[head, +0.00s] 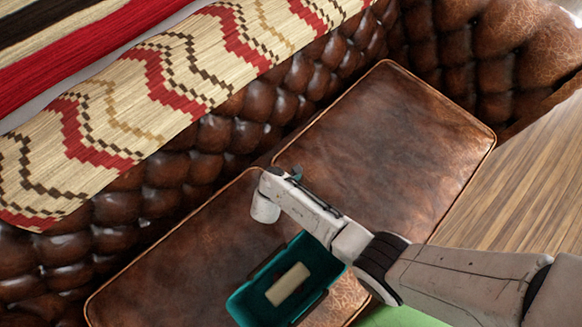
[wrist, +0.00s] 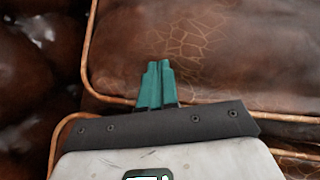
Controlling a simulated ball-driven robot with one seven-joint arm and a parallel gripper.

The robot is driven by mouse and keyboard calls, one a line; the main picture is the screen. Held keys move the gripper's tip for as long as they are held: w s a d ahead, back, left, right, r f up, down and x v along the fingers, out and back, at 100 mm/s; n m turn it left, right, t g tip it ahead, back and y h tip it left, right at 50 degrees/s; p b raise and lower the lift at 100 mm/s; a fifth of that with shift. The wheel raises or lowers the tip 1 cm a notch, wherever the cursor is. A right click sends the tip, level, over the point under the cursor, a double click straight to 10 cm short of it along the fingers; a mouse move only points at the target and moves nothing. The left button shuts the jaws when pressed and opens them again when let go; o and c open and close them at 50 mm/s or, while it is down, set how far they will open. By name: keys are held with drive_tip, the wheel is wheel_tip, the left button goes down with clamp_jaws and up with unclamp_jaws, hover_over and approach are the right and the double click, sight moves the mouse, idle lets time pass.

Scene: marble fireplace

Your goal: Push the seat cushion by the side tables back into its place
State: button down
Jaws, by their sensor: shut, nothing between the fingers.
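Two brown leather seat cushions with tan piping lie side by side on a tufted sofa. The right cushion (head: 385,140) is at the upper right, with its near edge and rear corner also in the wrist view (wrist: 225,60). The left cushion (head: 175,255) is at the lower left, partly hidden by my arm. My gripper (head: 296,174) is over the seam between them, near the backrest. In the wrist view its teal fingers (wrist: 158,82) are together and empty, reaching over the right cushion's near edge. Contact cannot be told. No side table is identifiable.
The tufted backrest (head: 215,135) runs along the cushions' rear edges and joins a tufted armrest (head: 480,50) at the upper right. Wooden floor (head: 540,190) shows at the right.

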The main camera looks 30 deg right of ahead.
drive_tip(key=shift+w+d+f, duration=0.1)
drive_tip(key=shift+d, duration=0.1)
drive_tip(key=shift+w+d, duration=0.5)
drive_tip(key=shift+d, duration=0.45)
drive_tip(key=shift+s, duration=0.1)
